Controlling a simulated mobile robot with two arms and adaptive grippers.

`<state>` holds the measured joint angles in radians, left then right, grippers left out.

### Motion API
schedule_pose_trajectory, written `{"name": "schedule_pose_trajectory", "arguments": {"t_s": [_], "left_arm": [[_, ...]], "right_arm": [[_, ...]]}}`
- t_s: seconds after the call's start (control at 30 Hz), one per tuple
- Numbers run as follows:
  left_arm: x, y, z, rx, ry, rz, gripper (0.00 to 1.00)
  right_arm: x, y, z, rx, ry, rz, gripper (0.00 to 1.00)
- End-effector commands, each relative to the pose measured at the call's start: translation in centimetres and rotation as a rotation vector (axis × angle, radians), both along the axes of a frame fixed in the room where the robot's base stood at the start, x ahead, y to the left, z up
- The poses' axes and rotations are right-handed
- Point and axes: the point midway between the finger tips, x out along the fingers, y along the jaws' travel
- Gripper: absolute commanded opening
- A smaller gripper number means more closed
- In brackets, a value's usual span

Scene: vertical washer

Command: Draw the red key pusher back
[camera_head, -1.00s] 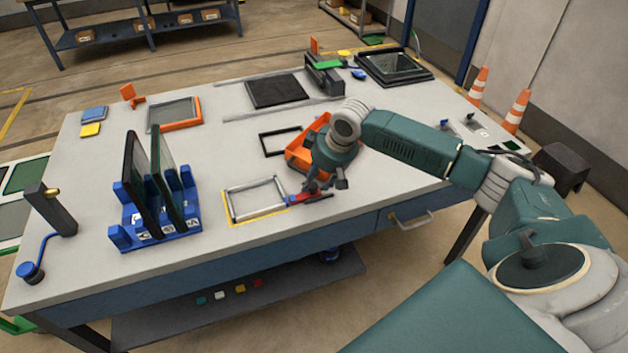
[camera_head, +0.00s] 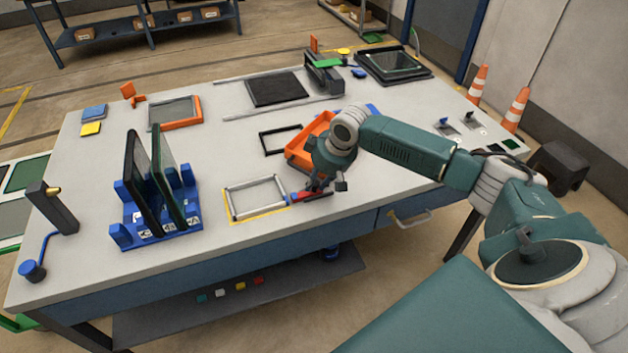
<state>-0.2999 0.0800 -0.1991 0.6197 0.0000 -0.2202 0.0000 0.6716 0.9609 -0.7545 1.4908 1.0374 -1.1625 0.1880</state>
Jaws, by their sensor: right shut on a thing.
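The red key pusher (camera_head: 301,197) lies at the right side of a silver frame (camera_head: 256,197) with a yellow outline, near the table's front edge. A small blue part sits at its left end, close to the frame's corner. My right gripper (camera_head: 316,191) is over the pusher, pointing down, and is shut on it. The fingers hide part of the pusher. My left gripper is not in view.
An orange bin (camera_head: 306,148) stands right behind my right gripper. A blue rack (camera_head: 158,226) holds upright dark glass panels at the left. A thin black frame (camera_head: 281,139) lies behind the silver frame. The tabletop between rack and silver frame is clear.

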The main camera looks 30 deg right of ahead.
Motion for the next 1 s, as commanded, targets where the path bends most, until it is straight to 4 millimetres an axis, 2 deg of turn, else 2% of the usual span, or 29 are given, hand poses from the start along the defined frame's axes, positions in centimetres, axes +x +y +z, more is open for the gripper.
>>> {"name": "schedule_pose_trajectory", "arguments": {"t_s": [0.03, 0.2, 0.5, 0.53, 0.6, 0.87, 1.0], "left_arm": [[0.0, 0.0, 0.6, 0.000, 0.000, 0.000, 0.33], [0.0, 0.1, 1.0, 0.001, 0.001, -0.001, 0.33], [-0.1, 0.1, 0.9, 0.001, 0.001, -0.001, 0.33], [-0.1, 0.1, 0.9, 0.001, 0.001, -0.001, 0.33], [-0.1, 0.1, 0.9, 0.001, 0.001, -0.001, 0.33], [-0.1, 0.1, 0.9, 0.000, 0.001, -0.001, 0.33], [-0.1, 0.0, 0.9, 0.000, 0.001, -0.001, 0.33]], "right_arm": [[-0.2, -1.4, 0.3, -0.005, 0.001, -0.007, 0.00], [-0.7, -3.4, 0.2, -0.004, -0.001, -0.005, 0.00], [-0.7, -3.7, 0.2, -0.008, -0.004, -0.006, 0.00], [-0.7, -3.7, 0.2, -0.008, -0.004, -0.006, 0.31], [-0.7, -3.7, 0.3, -0.008, -0.004, -0.006, 0.43], [-0.7, -3.5, 0.2, -0.005, -0.002, -0.003, 0.43], [-1.0, -3.6, 0.9, -0.005, -0.003, -0.003, 0.43]]}}
